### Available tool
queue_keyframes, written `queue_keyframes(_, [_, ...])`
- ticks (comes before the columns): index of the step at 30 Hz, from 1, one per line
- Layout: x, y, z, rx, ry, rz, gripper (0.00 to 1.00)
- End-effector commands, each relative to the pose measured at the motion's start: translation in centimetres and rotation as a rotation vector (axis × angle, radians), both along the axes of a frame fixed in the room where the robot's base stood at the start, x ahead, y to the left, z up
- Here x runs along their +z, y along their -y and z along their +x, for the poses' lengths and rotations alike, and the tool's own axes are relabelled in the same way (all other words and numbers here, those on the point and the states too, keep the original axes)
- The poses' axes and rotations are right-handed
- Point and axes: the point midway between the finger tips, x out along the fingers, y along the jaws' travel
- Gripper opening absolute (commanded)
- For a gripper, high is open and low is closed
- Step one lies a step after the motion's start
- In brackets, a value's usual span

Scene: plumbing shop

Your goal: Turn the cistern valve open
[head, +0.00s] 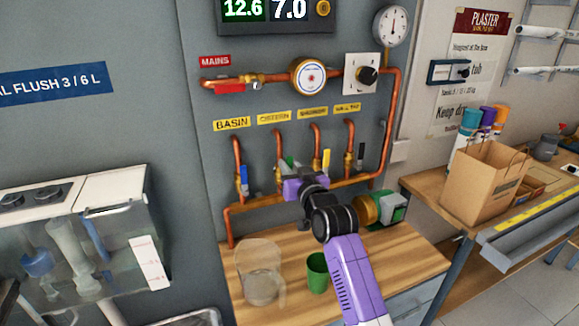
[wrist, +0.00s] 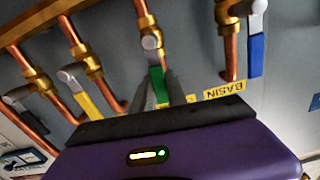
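The cistern valve has a green lever and sits on the second copper pipe, under the yellow CISTERN label (head: 274,117). In the wrist view its green lever (wrist: 157,82) runs from a grey pivot on a brass body (wrist: 147,22), roughly along the pipe. My gripper (head: 287,166) is at this valve and hides most of it in the head view. In the wrist view my grey fingers (wrist: 160,92) stand on either side of the green lever, very close to it. Whether they press on it I cannot tell.
The blue basin lever (head: 243,180) and a yellow lever (head: 326,160) flank the valve closely. A clear jug (head: 259,272) and green cup (head: 317,272) stand on the wooden bench (head: 400,262) below. A clear-fronted cistern (head: 75,235) is at left, a paper bag (head: 485,185) at right.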

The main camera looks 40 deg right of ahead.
Motion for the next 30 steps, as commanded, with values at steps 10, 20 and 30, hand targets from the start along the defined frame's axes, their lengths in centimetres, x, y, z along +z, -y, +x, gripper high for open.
queue_keyframes(10, [0.0, 0.0, 0.0, 0.0, 0.0, 0.001, 0.39])
queue_keyframes(20, [-0.2, -0.8, -2.7, 0.0, 0.001, 0.001, 0.39])
queue_keyframes(30, [-0.1, -2.0, -7.0, 0.0, 0.0, 0.001, 0.39])
